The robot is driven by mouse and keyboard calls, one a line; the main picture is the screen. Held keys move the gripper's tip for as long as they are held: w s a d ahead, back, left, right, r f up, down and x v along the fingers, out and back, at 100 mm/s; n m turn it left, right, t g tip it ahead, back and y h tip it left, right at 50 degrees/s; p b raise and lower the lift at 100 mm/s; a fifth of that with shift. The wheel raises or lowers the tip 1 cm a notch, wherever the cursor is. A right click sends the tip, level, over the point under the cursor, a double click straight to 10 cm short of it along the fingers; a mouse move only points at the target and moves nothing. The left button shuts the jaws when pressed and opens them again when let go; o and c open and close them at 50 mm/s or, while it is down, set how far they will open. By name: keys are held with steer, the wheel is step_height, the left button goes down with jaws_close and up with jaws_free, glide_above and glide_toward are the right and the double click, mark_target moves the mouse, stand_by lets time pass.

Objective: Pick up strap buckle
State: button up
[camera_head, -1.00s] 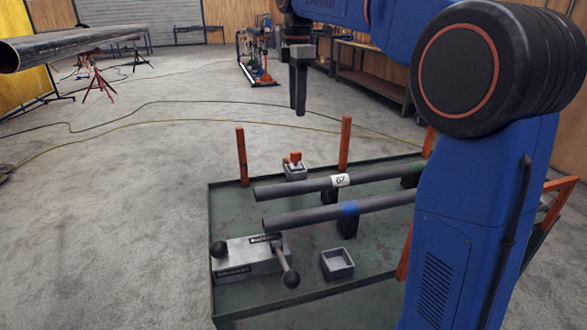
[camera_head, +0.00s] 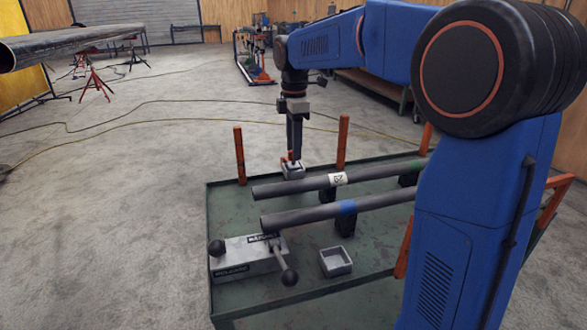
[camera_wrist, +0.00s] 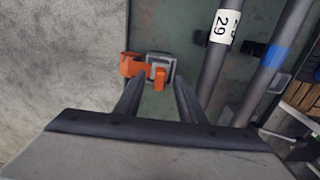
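The orange strap buckle (camera_wrist: 160,76) shows in the wrist view on a small grey block (camera_wrist: 166,59), with an orange part reaching out to the left. My gripper (camera_wrist: 158,84) points down toward it, fingers apart, with the orange tab showing between the fingertips. In the head view my gripper (camera_head: 294,160) is right over the grey block (camera_head: 293,173), and its fingers hide most of the orange part. I cannot tell whether the fingers touch the buckle.
Two dark pipes (camera_head: 300,190) lie beside the block on supports, one with a white label. Orange posts (camera_head: 240,155) rise from the green table's edge. A grey box with lever knobs (camera_head: 245,258) and an open grey tray (camera_head: 336,262) stand at the front.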

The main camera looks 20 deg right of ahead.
mark_target(294, 165)
steer(key=shift+f, duration=1.5)
jaws_close()
steer(key=shift+r, duration=0.1)
